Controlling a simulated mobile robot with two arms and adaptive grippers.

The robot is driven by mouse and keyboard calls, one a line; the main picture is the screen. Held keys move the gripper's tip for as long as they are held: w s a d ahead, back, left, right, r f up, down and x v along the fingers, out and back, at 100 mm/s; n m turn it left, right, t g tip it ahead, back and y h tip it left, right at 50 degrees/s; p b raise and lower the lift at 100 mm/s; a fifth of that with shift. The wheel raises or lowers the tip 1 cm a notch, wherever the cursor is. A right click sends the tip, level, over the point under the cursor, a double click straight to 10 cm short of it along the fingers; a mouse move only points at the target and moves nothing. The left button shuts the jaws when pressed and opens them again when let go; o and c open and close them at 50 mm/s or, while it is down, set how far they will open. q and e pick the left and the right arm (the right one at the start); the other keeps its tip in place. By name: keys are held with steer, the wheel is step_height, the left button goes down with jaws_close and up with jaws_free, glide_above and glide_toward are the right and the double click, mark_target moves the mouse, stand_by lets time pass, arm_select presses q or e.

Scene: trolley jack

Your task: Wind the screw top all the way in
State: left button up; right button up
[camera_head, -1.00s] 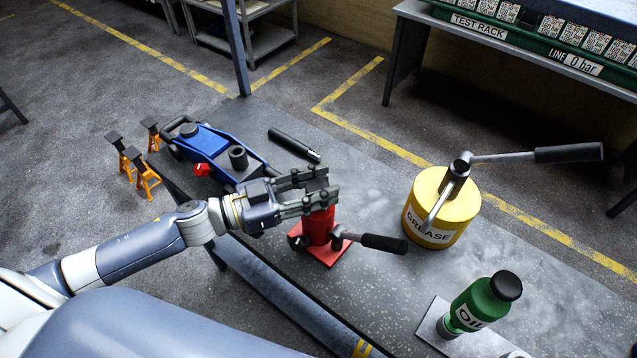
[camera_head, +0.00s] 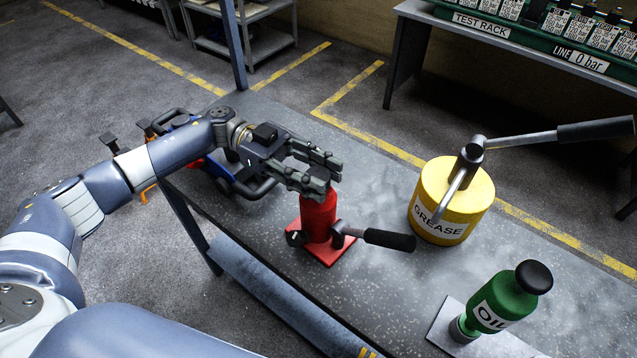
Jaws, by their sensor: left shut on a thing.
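A red bottle jack (camera_head: 318,222) stands upright on its square red base on the grey workbench, with a black-gripped pump handle (camera_head: 388,240) pointing right. My left gripper (camera_head: 328,174) is at the top of the jack, its two dark fingers closed around the head. The screw top itself is hidden between the fingers, so how far it stands out cannot be seen. My right gripper is not in view.
A yellow grease pot (camera_head: 470,196) with a long lever stands right of the jack. A green oil bottle (camera_head: 508,300) stands on a pale plate at front right. A blue trolley jack (camera_head: 222,178) is partly hidden behind my left arm. Orange stands are behind it.

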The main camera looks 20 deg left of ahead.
arm_select(q)
steer(key=shift+r+m+g+y+b, duration=0.2)
steer(key=shift+m+g+y+b, duration=0.5)
steer(key=shift+m+g+b, duration=0.65)
steer(key=shift+g+p, duration=0.25)
steer(key=shift+p, duration=0.2)
steer(key=shift+r, duration=0.1)
steer(key=o, duration=1.1)
steer(key=shift+s, duration=0.1)
steer(key=shift+n, duration=0.25)
steer(key=v, duration=0.7)
steer(key=shift+a, duration=0.2)
